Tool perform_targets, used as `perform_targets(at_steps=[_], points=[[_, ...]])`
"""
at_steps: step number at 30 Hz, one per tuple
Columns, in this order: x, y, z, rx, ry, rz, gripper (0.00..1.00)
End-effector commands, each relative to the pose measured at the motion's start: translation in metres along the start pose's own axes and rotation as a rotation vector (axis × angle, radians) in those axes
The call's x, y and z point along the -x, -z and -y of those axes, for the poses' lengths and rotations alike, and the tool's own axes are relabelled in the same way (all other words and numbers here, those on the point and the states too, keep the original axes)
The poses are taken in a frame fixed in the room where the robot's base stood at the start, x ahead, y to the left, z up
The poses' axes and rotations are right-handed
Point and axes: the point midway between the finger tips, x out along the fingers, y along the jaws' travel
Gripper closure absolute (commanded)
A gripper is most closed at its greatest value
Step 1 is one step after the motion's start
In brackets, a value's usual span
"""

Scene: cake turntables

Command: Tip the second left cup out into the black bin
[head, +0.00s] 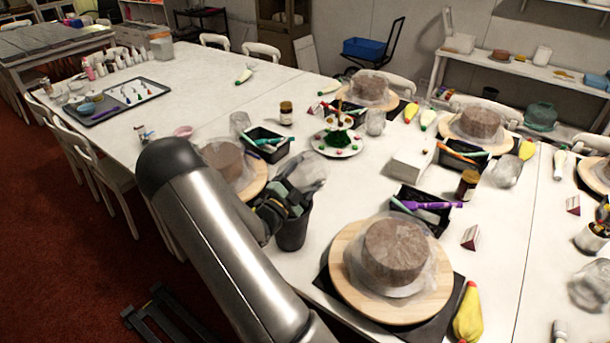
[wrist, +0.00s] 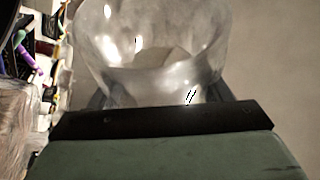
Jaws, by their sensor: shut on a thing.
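My gripper (head: 286,194) is shut on a clear cup (head: 308,171) above the black bin (head: 293,234). The bin is a dark round container at the table's near edge, partly covered by my gripper. In the wrist view the clear cup (wrist: 150,50) fills the upper middle, between the fingers. It looks tilted in the head view, but its exact angle and any contents are hard to tell. Other clear cups stand at the back left (head: 240,122), the back middle (head: 376,122) and the right (head: 507,170).
A brown cake on a wooden turntable (head: 345,270) stands right of the bin. Another turntable (head: 254,188) is behind my arm. Black trays (head: 275,150) (head: 408,196) hold tools, and a white plate (head: 349,150) carries small decorations. The table is crowded around the bin.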

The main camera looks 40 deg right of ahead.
Motion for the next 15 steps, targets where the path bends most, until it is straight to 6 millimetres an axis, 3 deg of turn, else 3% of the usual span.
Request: perform_targets(at_steps=[9,15], points=[[-0.001,0.001,0.002,-0.001,0.001,-0.001,0.59],[-0.005,0.010,0.017,-0.001,0.002,0.000,0.59]])
